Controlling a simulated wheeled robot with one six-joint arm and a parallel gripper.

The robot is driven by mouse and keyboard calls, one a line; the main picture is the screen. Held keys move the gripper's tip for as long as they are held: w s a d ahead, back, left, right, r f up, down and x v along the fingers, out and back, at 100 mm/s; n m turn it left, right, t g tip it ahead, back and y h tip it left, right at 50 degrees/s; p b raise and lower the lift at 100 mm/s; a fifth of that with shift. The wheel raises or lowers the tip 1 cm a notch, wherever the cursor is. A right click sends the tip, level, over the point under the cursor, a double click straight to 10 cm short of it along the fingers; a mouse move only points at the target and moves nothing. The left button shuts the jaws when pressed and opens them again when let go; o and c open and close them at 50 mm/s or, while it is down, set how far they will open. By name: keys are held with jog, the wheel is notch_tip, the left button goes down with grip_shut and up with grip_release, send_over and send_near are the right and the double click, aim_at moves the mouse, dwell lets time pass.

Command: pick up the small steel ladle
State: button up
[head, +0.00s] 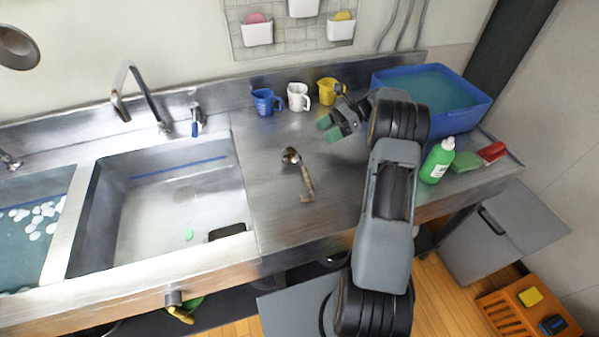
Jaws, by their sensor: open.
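The small steel ladle (304,180) lies on the steel counter (265,150), right of the sink. Its round bowl is at the back and its handle points toward the front edge. My gripper (329,128) has green fingertips and is open and empty. It is above the counter, behind and to the right of the ladle, apart from it. My arm reaches in from the front right and hides part of the counter.
Blue (264,102), white (298,97) and yellow (327,91) jugs stand along the back. A blue tub (480,108), green bottle (437,161), green sponge (466,162) and red brush (492,152) are at right. The sink (150,215) is left. Counter around the ladle is clear.

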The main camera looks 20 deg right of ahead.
aim_at(291, 149)
jog(key=x, duration=0.7)
jog(key=shift+a+f, duration=0.1)
jog(key=shift+a, duration=0.15)
jog(key=x, duration=0.2)
jog(key=p+x, duration=0.1)
jog(key=x, duration=0.1)
jog(key=shift+s+r, duration=0.1)
jog(key=shift+r, duration=0.2)
jog(key=shift+a+f, duration=0.3)
jog(key=shift+a, duration=0.35)
jog(key=c, duration=1.2)
